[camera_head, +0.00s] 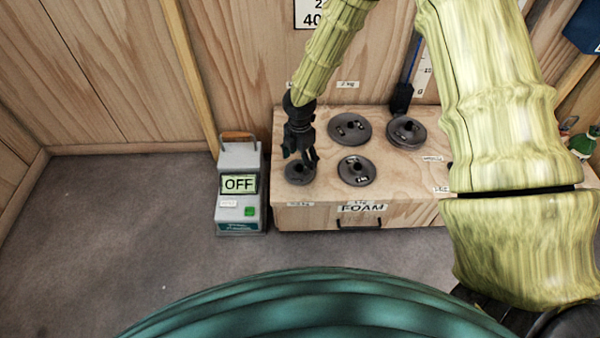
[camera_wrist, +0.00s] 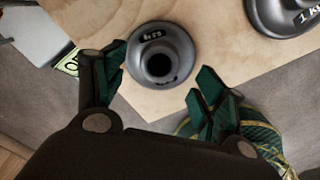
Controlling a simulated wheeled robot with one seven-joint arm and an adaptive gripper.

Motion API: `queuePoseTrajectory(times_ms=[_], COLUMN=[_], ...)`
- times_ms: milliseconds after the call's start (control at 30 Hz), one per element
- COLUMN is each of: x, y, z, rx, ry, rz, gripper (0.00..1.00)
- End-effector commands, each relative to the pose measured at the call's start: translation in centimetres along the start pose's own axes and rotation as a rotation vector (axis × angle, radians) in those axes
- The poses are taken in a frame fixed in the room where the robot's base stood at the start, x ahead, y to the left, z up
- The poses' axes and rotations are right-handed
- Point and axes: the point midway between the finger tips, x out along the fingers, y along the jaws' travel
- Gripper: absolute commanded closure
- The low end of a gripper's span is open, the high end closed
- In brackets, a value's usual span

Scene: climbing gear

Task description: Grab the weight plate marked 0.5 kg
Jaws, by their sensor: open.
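A small dark grey weight plate (camera_head: 299,173) with a central hub lies flat at the front left of the wooden box top. It also shows in the wrist view (camera_wrist: 160,60), with a small upside-down label that I cannot read for sure. My gripper (camera_head: 300,156) is just above this plate, pointing down. In the wrist view my gripper (camera_wrist: 160,82) is open, its green-tipped fingers apart near the plate's near side, with nothing between them in its grip. A larger plate (camera_head: 357,170) lies to the right; its label in the wrist view (camera_wrist: 284,12) seems to begin with 1.
Two more plates, one at the back middle (camera_head: 350,128) and one at the back right (camera_head: 406,132), lie on the wooden box (camera_head: 317,215) marked FOAM. A grey device (camera_head: 240,190) reading OFF stands left of the box. The wooden wall rises close behind.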

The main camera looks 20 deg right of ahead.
Motion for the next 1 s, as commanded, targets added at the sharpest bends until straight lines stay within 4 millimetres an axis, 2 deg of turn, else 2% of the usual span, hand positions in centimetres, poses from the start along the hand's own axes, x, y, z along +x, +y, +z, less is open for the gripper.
queuePoseTrajectory(times_ms=[33, 233, 567, 933, 1000], x=[1.1, 3.5, 3.9, 3.9, 3.9], y=[-0.1, -0.1, 0.0, -0.1, 0.0], z=[0.1, 0.3, 0.3, 0.3, 0.3], rx=[0.001, -0.001, 0.0, 0.0, 0.0], ry=[0.001, -0.001, -0.001, -0.001, -0.001], rz=[-0.001, 0.0, 0.001, 0.001, 0.002], gripper=[0.29, 0.29, 0.31, 0.99, 1.0])
